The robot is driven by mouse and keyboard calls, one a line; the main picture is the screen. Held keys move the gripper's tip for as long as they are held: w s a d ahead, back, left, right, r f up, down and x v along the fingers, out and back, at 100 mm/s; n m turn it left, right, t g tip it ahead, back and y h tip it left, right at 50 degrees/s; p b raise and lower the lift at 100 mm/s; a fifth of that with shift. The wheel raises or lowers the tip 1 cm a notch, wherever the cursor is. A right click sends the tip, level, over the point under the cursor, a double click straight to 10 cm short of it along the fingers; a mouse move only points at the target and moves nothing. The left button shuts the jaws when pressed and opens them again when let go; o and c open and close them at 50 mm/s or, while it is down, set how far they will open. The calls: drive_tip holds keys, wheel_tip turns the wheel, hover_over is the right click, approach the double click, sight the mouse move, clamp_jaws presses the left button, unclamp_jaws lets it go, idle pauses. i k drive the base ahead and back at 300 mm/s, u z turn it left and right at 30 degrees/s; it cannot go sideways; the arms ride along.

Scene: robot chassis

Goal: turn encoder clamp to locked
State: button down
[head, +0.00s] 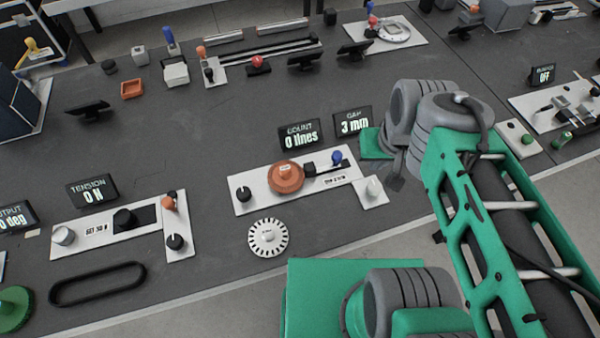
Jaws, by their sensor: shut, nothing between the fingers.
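The encoder station is a white plate (333,189) with a black pointer knob (243,193) at its left end and an orange round hub (285,177) in the middle. Right of the hub are a black block (310,170) and a blue-topped lever (337,158). A white knob (374,188) stands on the right-hand tab. I cannot tell which control is the clamp; no locked marking is readable. A white slotted disc (267,238) lies in front, off the plate. My gripper (395,180) is shut and empty, above and right of the white knob, partly hidden by my wrist.
Displays behind the plate read "0 lines" (300,134) and "3 mm" (353,122). Left is a tension station (120,228) with a black belt loop (97,284) in front. A further station (560,105) stands at right.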

sight(374, 188)
drive_tip(key=u, duration=0.8)
drive_tip(key=k, duration=0.35)
drive_tip(key=u, duration=0.4)
